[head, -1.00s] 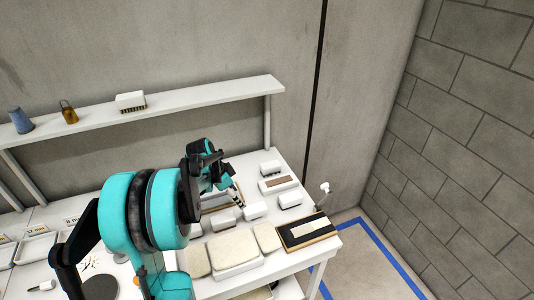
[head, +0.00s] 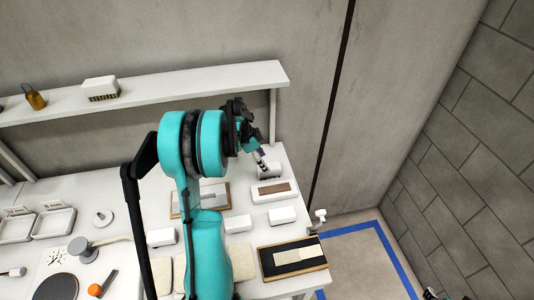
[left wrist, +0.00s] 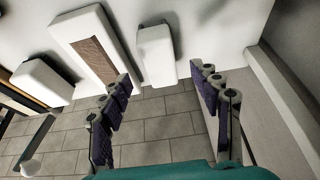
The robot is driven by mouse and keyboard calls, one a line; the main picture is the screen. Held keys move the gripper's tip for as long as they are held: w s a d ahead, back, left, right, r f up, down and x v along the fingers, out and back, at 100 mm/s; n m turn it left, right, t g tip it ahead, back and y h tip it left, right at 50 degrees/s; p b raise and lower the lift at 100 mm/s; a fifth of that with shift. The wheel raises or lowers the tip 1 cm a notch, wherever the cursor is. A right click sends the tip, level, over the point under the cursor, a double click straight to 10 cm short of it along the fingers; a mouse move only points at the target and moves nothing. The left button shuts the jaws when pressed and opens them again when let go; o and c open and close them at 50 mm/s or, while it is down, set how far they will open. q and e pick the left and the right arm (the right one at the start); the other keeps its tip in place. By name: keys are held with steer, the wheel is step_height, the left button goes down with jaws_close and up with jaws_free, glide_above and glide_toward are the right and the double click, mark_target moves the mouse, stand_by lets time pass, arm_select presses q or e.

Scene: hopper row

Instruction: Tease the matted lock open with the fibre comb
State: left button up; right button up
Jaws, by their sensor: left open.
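My left gripper (head: 262,163) is open and empty at the back right of the bench, above a small white block (head: 269,171). In the left wrist view this block (left wrist: 157,55) lies beyond the gap between the spread fingers (left wrist: 165,98), apart from them. Beside it is a longer white block with a brown strip (head: 274,191), also in the left wrist view (left wrist: 95,45). A dark-edged board with a pale strip (head: 293,257) lies at the front right. I cannot tell which thing is the fibre comb or the matted lock. A dark part (head: 432,293) at the bottom right may be my right gripper.
More white blocks (head: 282,215) (head: 238,223) stand in front of the gripper. A framed grey panel (head: 200,198) lies to the left, partly behind my arm. A shelf (head: 190,88) with a bristled white block (head: 100,88) runs behind. Pale pads are partly hidden by my arm.

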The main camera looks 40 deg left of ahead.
mark_target(275, 169)
arm_select(q)
steer(key=b+x, duration=0.1)
steer(key=x, duration=0.5)
steer(key=shift+d+f, duration=0.1)
steer(key=shift+f, duration=0.15)
steer(key=shift+w, duration=0.1)
steer(key=c, duration=1.3)
steer(key=o, duration=0.9)
steer(key=shift+o, duration=0.2)
steer(key=shift+r, duration=0.2)
steer(key=shift+r, duration=0.45)
steer(key=shift+c, duration=0.4)
steer(key=c, duration=0.9)
